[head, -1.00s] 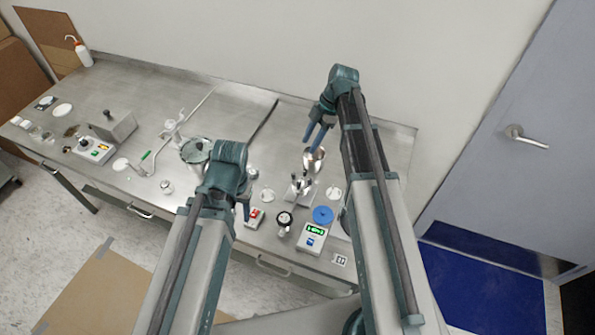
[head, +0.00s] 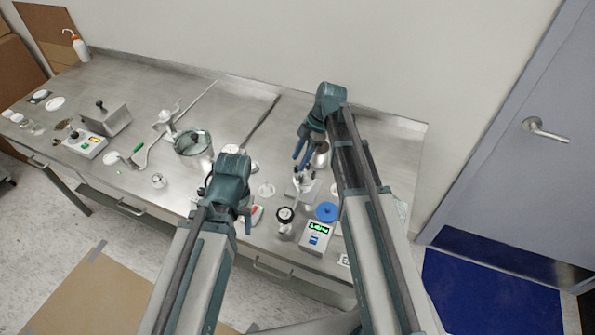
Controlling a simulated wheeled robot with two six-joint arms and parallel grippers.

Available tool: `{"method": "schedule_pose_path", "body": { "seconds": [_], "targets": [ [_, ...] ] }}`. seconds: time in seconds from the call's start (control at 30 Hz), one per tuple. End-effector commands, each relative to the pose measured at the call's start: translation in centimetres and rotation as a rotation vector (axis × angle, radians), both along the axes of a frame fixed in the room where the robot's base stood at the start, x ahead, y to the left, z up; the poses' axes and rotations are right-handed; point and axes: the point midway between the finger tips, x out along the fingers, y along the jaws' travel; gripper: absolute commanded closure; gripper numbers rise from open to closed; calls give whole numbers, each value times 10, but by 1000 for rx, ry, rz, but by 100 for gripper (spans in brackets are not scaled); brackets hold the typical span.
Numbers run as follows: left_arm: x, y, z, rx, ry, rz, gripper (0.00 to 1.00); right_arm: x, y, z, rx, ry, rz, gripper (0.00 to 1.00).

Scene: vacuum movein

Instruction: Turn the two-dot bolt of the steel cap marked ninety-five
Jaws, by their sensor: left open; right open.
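No marking ninety-five and no two-dot bolt can be read at this size, so I cannot tell which piece is the steel cap. A small metal fixture (head: 303,184) stands on the bench, with a shiny steel cup (head: 321,157) just behind it. My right gripper (head: 303,160) is open, its blue fingers pointing down above the fixture and left of the cup; I cannot tell whether they touch anything. My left gripper (head: 247,221) is open near the bench's front, mostly hidden behind its own wrist, beside a red-and-white device (head: 256,214) that it partly covers.
On the steel bench (head: 215,105) stand a round gauge (head: 285,214), a blue disc (head: 326,211), a box with green display (head: 317,234), a metal pot (head: 193,143) and a switch box (head: 86,144). A wall closes the back.

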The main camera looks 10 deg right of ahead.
Motion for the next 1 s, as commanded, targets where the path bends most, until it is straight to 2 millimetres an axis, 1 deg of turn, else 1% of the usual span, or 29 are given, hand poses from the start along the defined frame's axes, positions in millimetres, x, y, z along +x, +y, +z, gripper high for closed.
{"method": "schedule_pose_path", "body": {
  "seconds": [0.03,0.13,0.27,0.5,0.77,0.8,1.0],
  "targets": [
    [0,0,-13,0,0,0,50,-1,3,-13,0,0,1,52],
    [0,0,-20,0,0,1,50,-1,7,-20,0,0,0,52],
    [0,0,-23,0,0,1,50,-2,9,-23,0,0,0,52],
    [0,0,-22,0,0,1,50,-2,9,-22,0,0,0,52],
    [0,0,-22,0,0,1,50,-2,9,-22,0,0,-1,99],
    [0,0,-22,0,0,1,50,-2,9,-22,0,0,0,100],
    [0,0,-22,0,0,1,50,-2,9,-22,0,0,-1,100]
  ]
}}
